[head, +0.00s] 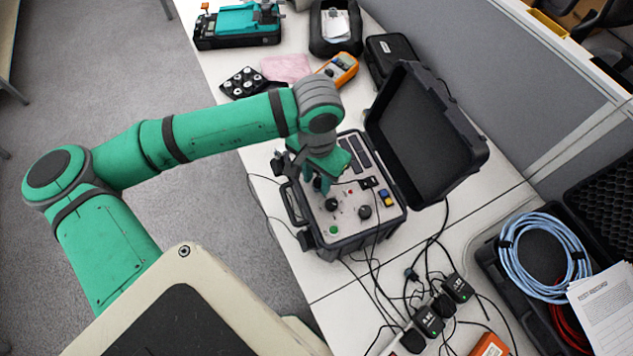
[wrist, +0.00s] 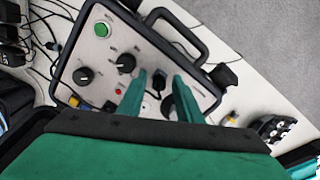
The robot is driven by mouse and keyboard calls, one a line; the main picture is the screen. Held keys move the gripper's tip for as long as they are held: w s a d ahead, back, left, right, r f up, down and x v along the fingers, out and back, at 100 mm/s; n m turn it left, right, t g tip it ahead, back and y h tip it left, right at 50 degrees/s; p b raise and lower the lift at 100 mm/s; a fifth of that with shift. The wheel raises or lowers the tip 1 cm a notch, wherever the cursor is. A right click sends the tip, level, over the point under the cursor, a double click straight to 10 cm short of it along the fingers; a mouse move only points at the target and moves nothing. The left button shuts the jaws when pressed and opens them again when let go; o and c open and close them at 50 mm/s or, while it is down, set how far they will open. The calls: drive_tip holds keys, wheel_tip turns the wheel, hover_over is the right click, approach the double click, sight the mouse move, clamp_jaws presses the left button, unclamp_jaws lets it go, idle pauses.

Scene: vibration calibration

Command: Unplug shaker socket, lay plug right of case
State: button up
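The grey case (head: 384,222) stands open on the white table, its black lid (head: 425,130) tipped back to the right. Its light panel has knobs, a green button and sockets. My gripper (head: 318,188) points down over the panel's left part. In the head view the gripper largely hides this plug.
Black cables and power adapters (head: 430,320) lie in front and to the right of the case. A tray with a blue cable coil (head: 545,255) is at far right. An orange meter (head: 340,68) and black pouch (head: 392,55) lie behind. Bare table (head: 487,205) shows right of the lid.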

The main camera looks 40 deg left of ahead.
clamp_jaws()
drive_tip(key=shift+w+n, duration=0.1)
drive_tip(key=shift+n, duration=1.9)
drive_tip(key=shift+w+d+n, duration=0.15)
drive_tip(key=shift+n, duration=0.15)
drive_tip(key=shift+d+n, duration=0.1)
drive_tip(key=shift+n, duration=1.6)
